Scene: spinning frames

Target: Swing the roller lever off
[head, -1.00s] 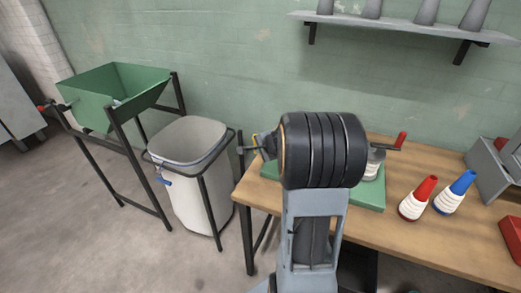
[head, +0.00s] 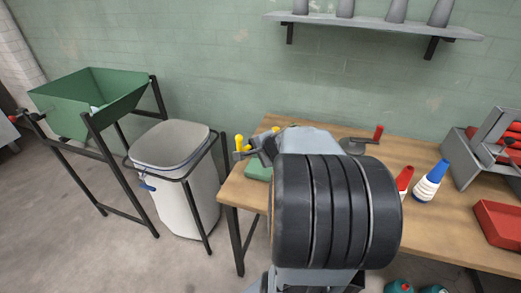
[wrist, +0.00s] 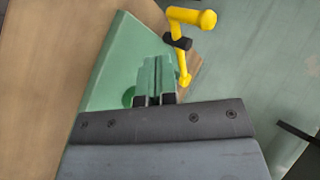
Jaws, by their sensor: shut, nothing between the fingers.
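A yellow lever (wrist: 178,50) with a thick roller-like end (wrist: 195,18) and a black collar stands at the edge of a green base plate (wrist: 115,70) in the wrist view. In the head view its yellow parts (head: 239,142) show at the table's left end, beside the green plate (head: 258,172). My gripper (wrist: 157,80) is shut and empty over the plate, just left of the lever's lower end. I cannot tell if they touch. In the head view my gripper (head: 260,150) is small, and my arm hides much of the machine.
A crank with a red knob (head: 378,132) stands behind my arm. Cones of red (head: 404,181) and blue-topped thread (head: 430,182), a grey rack (head: 478,150) and a red tray (head: 500,222) are to the right. A white bin (head: 176,175) and green hopper (head: 88,100) stand left.

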